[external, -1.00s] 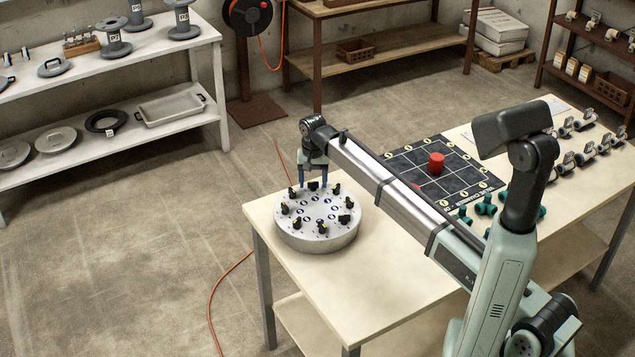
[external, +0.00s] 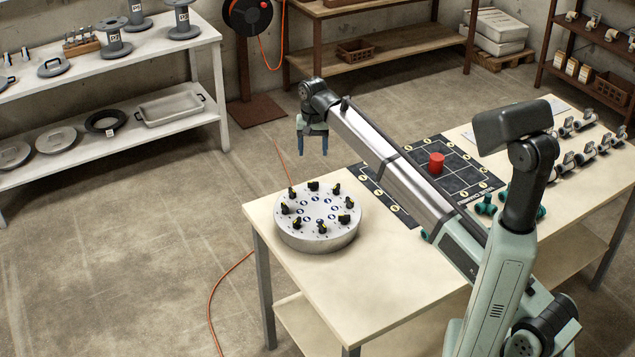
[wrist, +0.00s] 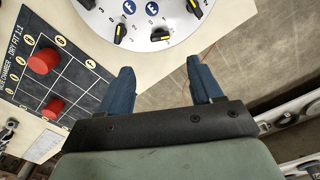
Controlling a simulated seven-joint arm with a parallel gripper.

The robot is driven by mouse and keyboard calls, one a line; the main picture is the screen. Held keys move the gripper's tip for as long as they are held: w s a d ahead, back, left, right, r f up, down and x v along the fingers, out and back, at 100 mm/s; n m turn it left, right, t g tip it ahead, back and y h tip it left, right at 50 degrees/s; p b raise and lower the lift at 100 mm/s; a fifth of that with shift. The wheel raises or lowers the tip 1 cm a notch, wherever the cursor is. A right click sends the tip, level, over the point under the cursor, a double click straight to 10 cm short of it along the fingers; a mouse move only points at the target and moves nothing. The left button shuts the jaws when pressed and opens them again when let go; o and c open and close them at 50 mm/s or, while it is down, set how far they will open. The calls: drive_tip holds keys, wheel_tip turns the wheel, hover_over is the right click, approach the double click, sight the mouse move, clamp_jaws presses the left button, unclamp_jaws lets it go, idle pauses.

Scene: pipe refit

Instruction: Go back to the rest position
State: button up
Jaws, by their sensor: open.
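My gripper (external: 313,148) is open and empty in the external view. It hangs in the air above the far left edge of the table, above and behind the round grey disc. In the wrist view its two blue fingers (wrist: 158,82) stand wide apart with nothing between them. Part of the disc (wrist: 102,12) shows at the top of the wrist view, apart from the fingers.
A dark gridded board (external: 465,180) lies on the table (external: 372,290) with a red cylinder (external: 436,163) on it; the wrist view shows two red cylinders. Teal pipe fittings (external: 485,206) sit nearby. Clamps line the far right. My arm crosses above the board.

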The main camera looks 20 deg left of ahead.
drive_tip(key=shift+r, duration=0.7)
